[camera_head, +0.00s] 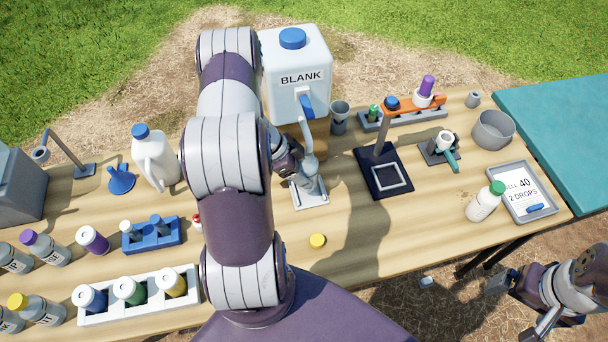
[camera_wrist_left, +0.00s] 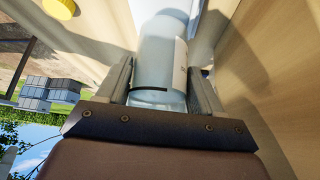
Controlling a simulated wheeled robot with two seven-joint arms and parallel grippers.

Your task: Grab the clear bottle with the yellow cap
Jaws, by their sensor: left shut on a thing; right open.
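A clear bottle (camera_head: 308,168) stands upright on a small white stand under the tap of the white BLANK container (camera_head: 297,80). My left gripper (camera_head: 290,156) is shut on it from the left side. In the left wrist view, the clear bottle (camera_wrist_left: 163,62) with a pale label sits between the two fingers. A loose yellow cap (camera_head: 317,240) lies on the table in front of the stand; the cap also shows in the left wrist view (camera_wrist_left: 60,8). My right gripper (camera_head: 517,306) is open and empty, off the table at the lower right.
A white jug (camera_head: 154,158) is left of my arm. Right are a dark stand (camera_head: 384,172), a green-capped bottle (camera_head: 485,202) and a tray (camera_head: 551,212). Front centre table is mostly clear.

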